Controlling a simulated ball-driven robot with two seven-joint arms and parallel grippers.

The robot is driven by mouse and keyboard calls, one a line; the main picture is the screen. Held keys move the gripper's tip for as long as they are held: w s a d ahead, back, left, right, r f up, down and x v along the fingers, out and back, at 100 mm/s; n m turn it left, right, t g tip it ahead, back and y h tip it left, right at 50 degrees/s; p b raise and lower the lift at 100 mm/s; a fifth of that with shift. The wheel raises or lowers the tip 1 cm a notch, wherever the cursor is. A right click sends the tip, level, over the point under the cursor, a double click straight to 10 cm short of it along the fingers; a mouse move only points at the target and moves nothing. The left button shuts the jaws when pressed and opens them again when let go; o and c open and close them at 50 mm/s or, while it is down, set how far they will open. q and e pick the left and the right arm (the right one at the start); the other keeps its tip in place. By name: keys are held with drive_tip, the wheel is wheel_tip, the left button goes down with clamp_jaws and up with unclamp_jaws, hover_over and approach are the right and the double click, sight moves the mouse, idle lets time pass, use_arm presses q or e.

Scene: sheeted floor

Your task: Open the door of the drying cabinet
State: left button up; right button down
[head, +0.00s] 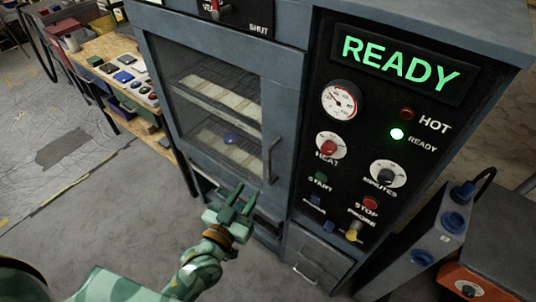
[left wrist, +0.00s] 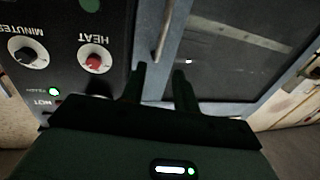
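The drying cabinet (head: 290,110) is blue-grey, and its door (head: 182,95) looks shut. The door has a large window with wire racks behind it. Its upright bar handle (head: 271,160) is on the door's right side; the handle (left wrist: 162,36) also shows at the top of the left wrist view. My left gripper (head: 244,191) is open and empty, just below and left of the handle, apart from it. Its two fingers (left wrist: 160,72) point toward the handle in the left wrist view. My right gripper is in neither view.
The control panel (head: 385,130) right of the door has a lit READY sign, a gauge and knobs. A lower drawer (head: 318,258) and a grey box (head: 425,240) with blue sockets stand at right. A wooden bench (head: 108,48) is at left. Floor at left is clear.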

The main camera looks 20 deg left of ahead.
sight(268, 160)
use_arm(q)
drive_tip(key=w, duration=0.4)
drive_tip(key=w+d+b, duration=0.1)
drive_tip(key=w, duration=0.4)
drive_tip(key=w+d, duration=0.1)
drive_tip(key=w, duration=0.3)
drive_tip(key=shift+w+f, duration=0.15)
drive_tip(key=shift+w, duration=0.2)
clamp_jaws()
